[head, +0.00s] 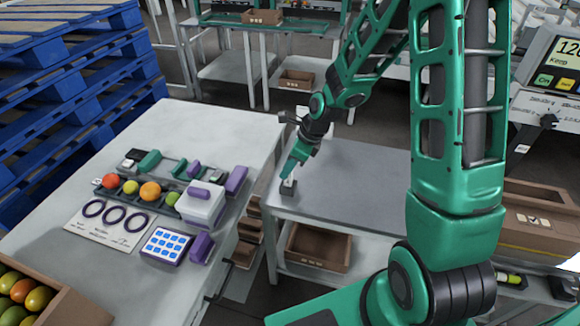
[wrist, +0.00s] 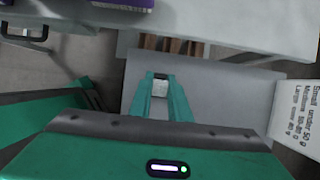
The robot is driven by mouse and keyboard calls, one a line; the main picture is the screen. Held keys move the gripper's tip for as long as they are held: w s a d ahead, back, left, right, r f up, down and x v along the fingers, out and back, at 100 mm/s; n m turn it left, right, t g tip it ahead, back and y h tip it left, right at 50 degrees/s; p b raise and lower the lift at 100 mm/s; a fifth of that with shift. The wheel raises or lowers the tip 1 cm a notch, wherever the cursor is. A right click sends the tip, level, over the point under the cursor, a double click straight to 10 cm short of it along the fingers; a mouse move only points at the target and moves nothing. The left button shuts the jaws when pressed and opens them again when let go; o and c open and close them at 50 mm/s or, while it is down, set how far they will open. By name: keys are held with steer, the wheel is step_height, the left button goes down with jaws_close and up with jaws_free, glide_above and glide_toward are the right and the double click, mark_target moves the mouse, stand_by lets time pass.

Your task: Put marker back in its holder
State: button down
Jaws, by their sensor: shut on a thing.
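My gripper (head: 289,178) is low over the left edge of the grey bench (head: 350,180), its green fingers pointing down. In the wrist view my gripper (wrist: 160,88) is shut on a small pale thing (wrist: 160,89) with a dark end, between the fingertips. In the head view a small pale grey block (head: 287,188) shows right at the fingertips, at bench height. I cannot tell whether this is the marker or its holder, or whether it touches the bench. No other marker or holder can be made out clearly.
A cardboard box (head: 318,248) sits under the grey bench. Blue pallets (head: 80,90) stand at back left. The bench top right of my gripper is clear.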

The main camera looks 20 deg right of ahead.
steer(key=shift+f, duration=0.3)
steer(key=c, duration=1.6)
jaws_free()
steer(key=c, duration=0.3)
steer(key=shift+r, duration=3.55)
